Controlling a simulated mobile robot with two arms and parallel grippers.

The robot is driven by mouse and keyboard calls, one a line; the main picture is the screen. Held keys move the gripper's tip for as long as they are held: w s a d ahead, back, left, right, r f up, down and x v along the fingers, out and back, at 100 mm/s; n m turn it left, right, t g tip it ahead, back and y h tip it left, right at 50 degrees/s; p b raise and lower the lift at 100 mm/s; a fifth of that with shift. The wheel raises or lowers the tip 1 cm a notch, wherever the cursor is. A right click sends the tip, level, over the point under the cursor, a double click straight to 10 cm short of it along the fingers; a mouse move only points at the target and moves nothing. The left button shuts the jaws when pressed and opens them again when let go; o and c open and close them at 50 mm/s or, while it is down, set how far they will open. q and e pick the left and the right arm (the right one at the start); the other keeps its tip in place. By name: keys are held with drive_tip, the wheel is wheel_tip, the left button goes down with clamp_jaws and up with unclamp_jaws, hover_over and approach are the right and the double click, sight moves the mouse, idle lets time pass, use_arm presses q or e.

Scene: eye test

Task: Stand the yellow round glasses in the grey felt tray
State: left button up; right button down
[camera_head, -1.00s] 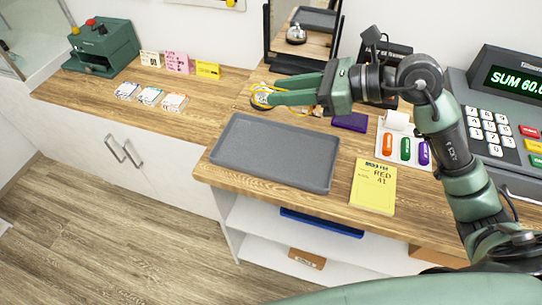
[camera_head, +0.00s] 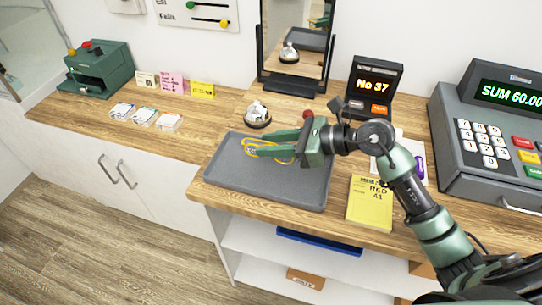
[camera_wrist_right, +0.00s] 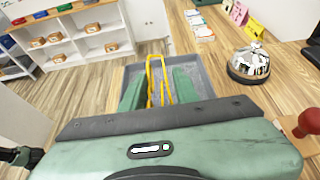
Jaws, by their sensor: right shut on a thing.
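The yellow round glasses (camera_head: 247,150) are thin yellow frames. My right gripper (camera_head: 262,147) is shut on them above the back left part of the grey felt tray (camera_head: 275,191). In the right wrist view, the glasses (camera_wrist_right: 150,72) stick out between the green fingers (camera_wrist_right: 158,92), with the tray (camera_wrist_right: 206,80) beyond and below. I cannot tell whether the glasses touch the tray. The tray is otherwise empty where it shows; the gripper hides part of its back side. My left gripper is not in view.
A silver bell (camera_head: 257,114) stands just behind the tray. A yellow booklet (camera_head: 370,204) lies right of it. A mirror (camera_head: 292,50), a No 37 display (camera_head: 374,85) and a till (camera_head: 490,130) stand behind and right. Cards (camera_head: 145,117) lie left. The tray's front is clear.

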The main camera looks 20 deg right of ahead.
sight(271, 159)
wheel_tip(271, 159, down, 5)
drive_tip(key=shift+r, duration=0.1)
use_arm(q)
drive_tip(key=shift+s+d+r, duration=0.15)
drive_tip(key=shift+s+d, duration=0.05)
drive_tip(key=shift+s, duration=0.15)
use_arm(e)
drive_tip(key=shift+f, duration=0.2)
drive_tip(key=c, duration=1.5)
unclamp_jaws()
drive_tip(key=shift+f, duration=0.1)
drive_tip(key=o, duration=0.4)
drive_tip(key=shift+o, duration=0.2)
drive_tip(key=shift+r, duration=0.2)
